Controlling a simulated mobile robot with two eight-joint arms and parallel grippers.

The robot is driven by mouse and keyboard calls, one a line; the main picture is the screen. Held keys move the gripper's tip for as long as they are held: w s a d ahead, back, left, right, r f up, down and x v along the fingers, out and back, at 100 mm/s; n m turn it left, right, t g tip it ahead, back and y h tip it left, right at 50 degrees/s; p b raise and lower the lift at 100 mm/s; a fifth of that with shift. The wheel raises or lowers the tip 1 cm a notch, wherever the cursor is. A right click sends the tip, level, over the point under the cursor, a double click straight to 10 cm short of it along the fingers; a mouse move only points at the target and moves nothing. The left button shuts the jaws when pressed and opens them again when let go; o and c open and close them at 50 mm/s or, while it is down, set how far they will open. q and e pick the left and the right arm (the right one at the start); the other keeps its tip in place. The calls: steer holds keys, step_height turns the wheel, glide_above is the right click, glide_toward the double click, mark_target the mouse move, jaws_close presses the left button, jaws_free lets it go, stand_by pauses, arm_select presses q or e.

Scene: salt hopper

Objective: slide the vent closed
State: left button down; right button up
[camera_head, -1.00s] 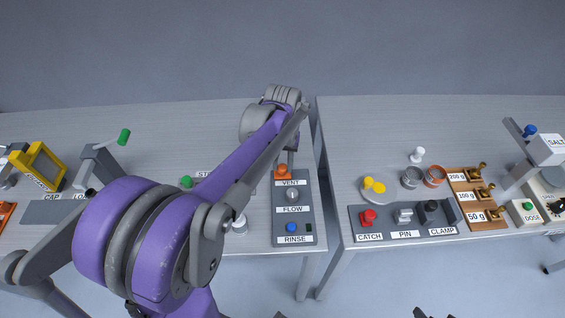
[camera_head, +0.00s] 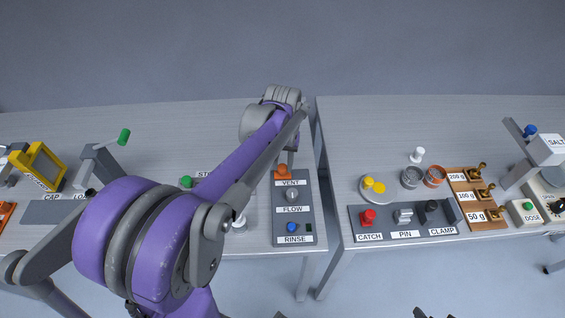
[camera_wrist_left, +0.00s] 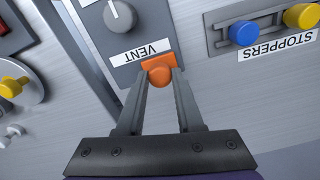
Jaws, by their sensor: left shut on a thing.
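The orange vent slider (camera_head: 283,172) sits at the far end of the grey panel, just beyond the VENT label (camera_head: 291,183). In the left wrist view its round orange knob (camera_wrist_left: 160,73) stands on an orange plate beside the VENT label (camera_wrist_left: 147,50). My left gripper (camera_wrist_left: 161,78) is shut on the knob, one finger on each side. In the head view my purple left arm reaches over the table, and the wrist hides most of the fingers. My right gripper is not recognisable in any view.
On the same panel are the grey FLOW knob (camera_head: 292,195) and the blue RINSE button (camera_head: 291,227). The STOPPERS rack holds a blue stopper (camera_wrist_left: 243,33) and a yellow one (camera_wrist_left: 301,16). A gap separates this table from the right table with the CATCH panel (camera_head: 402,221).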

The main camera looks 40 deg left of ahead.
mark_target(301, 175)
arm_select(q)
steer(key=w+d, duration=0.1)
steer(key=d, duration=0.1)
steer(key=w+d, duration=0.2)
steer(key=shift+w+d, duration=0.1)
steer(key=shift+w, duration=0.15)
steer(key=c, duration=0.5)
jaws_free()
steer(key=shift+c, duration=0.2)
steer(key=shift+r, duration=0.1)
step_height(301, 175, up, 11)
